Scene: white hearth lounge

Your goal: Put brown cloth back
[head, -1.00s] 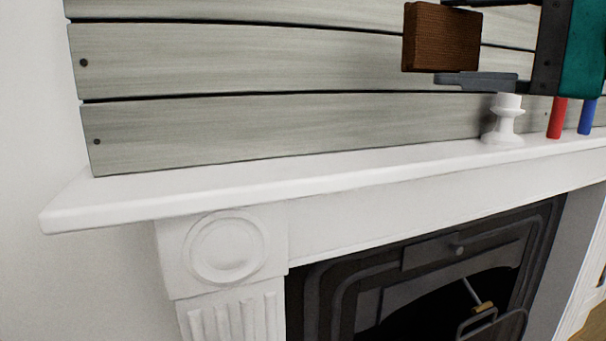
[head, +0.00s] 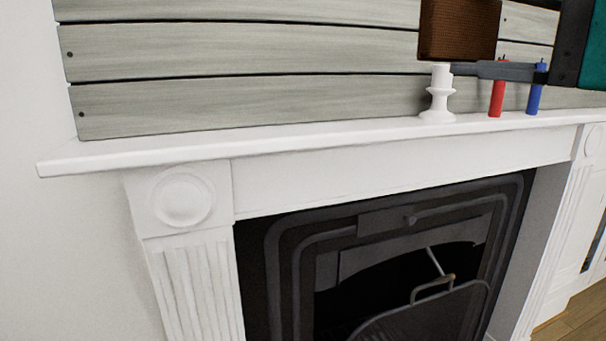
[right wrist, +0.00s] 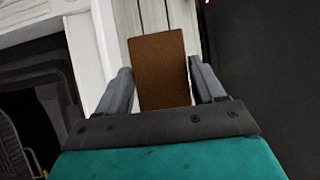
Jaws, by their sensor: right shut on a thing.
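The brown cloth (head: 459,30) looks like a flat, textured brown block. It is at the top right of the head view, in front of the grey wall boards and above the white mantel shelf (head: 250,143). My right gripper (right wrist: 160,78) is shut on the cloth, with one grey finger on either side of it in the right wrist view (right wrist: 162,62). In the head view the cloth appears clear of the shelf, and one finger shows below it. My left gripper is not in view.
A white candle holder (head: 438,98), a red candle (head: 497,98) and a blue candle (head: 535,98) stand on the shelf below the gripper. The shelf's left part is bare. A dark fireplace (head: 380,220) with a screen (head: 430,315) is underneath.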

